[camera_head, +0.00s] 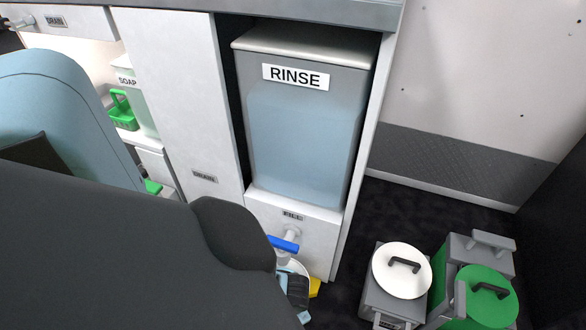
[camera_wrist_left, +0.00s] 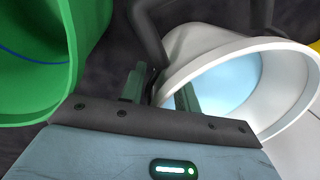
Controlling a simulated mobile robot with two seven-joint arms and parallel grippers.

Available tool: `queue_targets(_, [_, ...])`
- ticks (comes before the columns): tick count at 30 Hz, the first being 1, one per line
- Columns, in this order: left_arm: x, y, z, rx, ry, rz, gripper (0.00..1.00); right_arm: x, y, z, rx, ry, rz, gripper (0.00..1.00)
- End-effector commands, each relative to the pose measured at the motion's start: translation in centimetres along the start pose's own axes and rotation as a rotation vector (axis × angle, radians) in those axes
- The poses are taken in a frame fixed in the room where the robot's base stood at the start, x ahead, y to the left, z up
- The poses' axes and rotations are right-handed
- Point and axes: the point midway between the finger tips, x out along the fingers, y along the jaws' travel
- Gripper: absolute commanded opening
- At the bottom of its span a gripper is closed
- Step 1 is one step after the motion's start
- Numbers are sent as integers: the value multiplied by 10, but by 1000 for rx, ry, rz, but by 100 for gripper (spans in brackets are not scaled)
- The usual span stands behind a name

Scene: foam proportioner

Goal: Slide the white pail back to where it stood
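The white pail (camera_head: 302,267) stands low below the blue-handled tap in the head view, mostly hidden by my left arm and gripper. In the left wrist view the white pail (camera_wrist_left: 292,118) fills the right side, with pale blue inside it. My left gripper (camera_wrist_left: 160,92) has its two fingers apart, with the pail's near rim between them; I cannot tell whether either finger touches it. The gripper also shows beside the pail in the head view (camera_head: 293,288). My right gripper is not in view.
A RINSE tank (camera_head: 305,130) sits in the cabinet above the blue tap handle (camera_head: 284,244). A green container (camera_wrist_left: 35,65) is close left of my left gripper. A yellow item (camera_head: 315,287) lies beside the pail. White-lidded (camera_head: 401,270) and green-lidded (camera_head: 487,297) containers stand at right.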

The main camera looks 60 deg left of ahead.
Motion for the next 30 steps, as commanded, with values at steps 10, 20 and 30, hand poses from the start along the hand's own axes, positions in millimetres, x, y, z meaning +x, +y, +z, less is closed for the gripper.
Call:
queue_targets(10, [6, 0, 0, 0, 0, 0, 32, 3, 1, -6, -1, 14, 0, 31])
queue_targets(20, [6, 0, 0, 0, 0, 1, 0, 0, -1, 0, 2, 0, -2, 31])
queue_targets(30, [6, 0, 0, 0, 0, 1, 0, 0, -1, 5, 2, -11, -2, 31])
